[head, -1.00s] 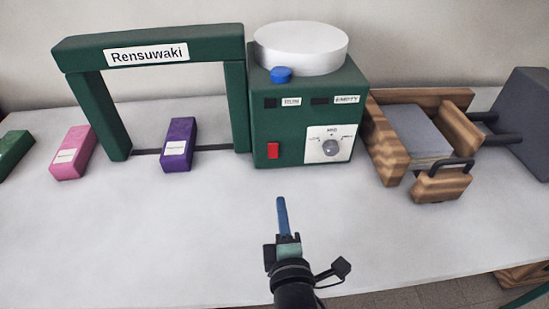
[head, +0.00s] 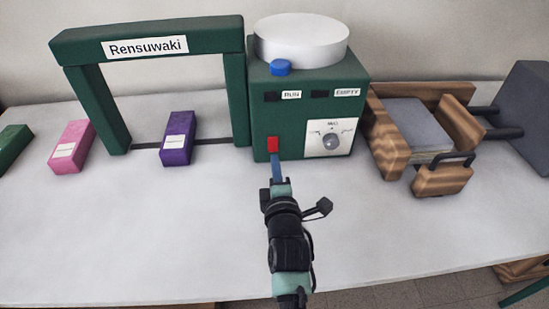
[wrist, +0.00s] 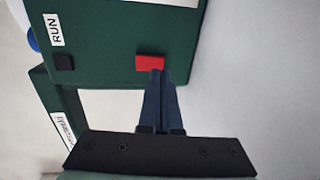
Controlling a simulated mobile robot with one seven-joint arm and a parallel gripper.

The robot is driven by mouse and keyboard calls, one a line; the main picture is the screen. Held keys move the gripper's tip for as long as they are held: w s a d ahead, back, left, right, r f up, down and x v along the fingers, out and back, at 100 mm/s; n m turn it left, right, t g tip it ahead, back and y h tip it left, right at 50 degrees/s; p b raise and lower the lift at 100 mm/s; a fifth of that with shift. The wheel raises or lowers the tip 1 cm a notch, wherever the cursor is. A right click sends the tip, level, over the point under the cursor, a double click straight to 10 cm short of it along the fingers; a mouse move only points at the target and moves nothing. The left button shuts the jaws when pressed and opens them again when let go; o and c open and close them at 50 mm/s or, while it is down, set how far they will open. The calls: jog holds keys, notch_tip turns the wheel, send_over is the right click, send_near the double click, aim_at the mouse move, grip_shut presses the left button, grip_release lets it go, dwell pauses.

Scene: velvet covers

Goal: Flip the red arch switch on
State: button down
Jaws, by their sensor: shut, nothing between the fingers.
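The red switch (head: 273,143) is on the lower left of the front of a green machine box (head: 308,88). It also shows in the wrist view as a red block (wrist: 150,62). My gripper (head: 277,163) is shut and empty, its blue fingertips at the lower part of the switch. In the wrist view the closed fingertips (wrist: 160,74) overlap the right end of the red switch; I cannot tell whether they touch it. The green arch (head: 148,47) labelled Rensuwaki stands left of the box.
A dial panel (head: 330,138) is right of the switch. Purple (head: 178,138) and pink (head: 71,146) blocks lie left. A wooden press (head: 440,180) stands right. The front table (head: 130,240) is clear.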

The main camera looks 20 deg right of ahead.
aim_at(273, 144)
jog(key=shift+x, duration=1.35)
jog(key=shift+f+b, duration=0.1)
jog(key=shift+b, duration=0.2)
